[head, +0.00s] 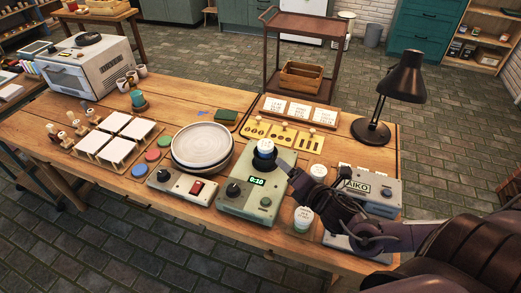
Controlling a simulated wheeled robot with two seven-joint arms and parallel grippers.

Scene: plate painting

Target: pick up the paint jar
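A white jar with printed lettering (303,218) stands near the table's front edge. A white-topped round item (318,171) shows partly behind my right gripper. My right gripper (287,171) reaches in from the right, with its dark fingertips close to the right side of the blue-topped jar. Whether they touch it, and how far the fingers are apart, I cannot make out. My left gripper is out of view.
A grey plate (202,146) sits on a turntable with a control box (182,188). A black lamp (400,88) stands at the back right, and a box labelled AIKO (371,190) lies beside my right arm. White tiles (115,124) and coloured discs lie left.

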